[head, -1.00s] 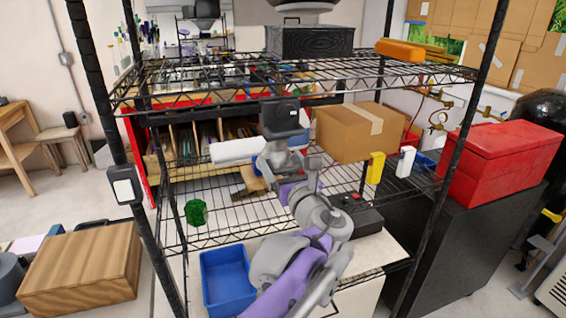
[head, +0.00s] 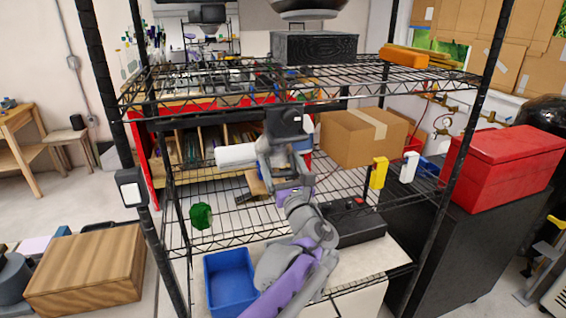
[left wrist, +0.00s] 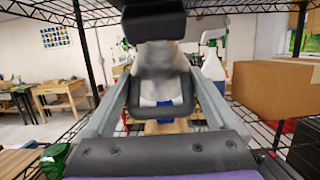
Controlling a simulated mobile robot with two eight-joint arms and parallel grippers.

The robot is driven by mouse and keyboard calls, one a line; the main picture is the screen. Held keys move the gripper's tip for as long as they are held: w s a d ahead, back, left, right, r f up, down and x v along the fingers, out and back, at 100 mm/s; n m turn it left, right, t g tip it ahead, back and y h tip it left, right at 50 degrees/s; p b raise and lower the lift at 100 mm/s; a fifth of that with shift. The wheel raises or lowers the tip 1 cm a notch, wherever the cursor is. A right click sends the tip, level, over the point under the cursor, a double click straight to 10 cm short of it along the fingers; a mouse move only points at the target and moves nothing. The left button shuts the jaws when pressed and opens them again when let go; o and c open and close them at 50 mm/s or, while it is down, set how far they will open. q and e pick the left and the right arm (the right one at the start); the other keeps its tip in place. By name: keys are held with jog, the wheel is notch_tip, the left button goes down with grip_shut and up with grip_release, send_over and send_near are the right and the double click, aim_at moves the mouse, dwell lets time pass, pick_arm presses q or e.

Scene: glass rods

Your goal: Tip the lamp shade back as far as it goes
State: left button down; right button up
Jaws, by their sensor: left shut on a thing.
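A white cylinder (head: 236,155) juts out to the left of my left gripper (head: 280,142), over the middle shelf. It looks like the lamp shade, though the gripper hides its right end and any lamp stand. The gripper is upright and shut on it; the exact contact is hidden. A dark block shows at the gripper's upper end. In the left wrist view the gripper (left wrist: 158,62) fills the middle, with the dark block above it, and I cannot make out the cylinder. My right gripper is not in view.
A cardboard box (head: 362,138) stands right of the gripper. A green object (head: 201,216) is at the shelf's left front. A black device (head: 352,222) lies right of my arm. Yellow (head: 378,172) and white (head: 407,166) bottles stand farther right. Black posts and wire shelves frame the space.

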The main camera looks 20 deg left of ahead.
pick_arm(q)
jog(key=shift+w+a+f, duration=0.15)
jog(key=shift+w+a, duration=0.05)
jog(key=shift+w, duration=0.05)
dwell(0.3)
jog(key=shift+c, duration=0.3)
grip_release()
jog(key=shift+o, duration=0.3)
jog(key=shift+w+a+f, duration=0.1)
jog(key=shift+w, duration=0.1)
jog(key=b+v, duration=0.1)
jog(key=v, duration=1)
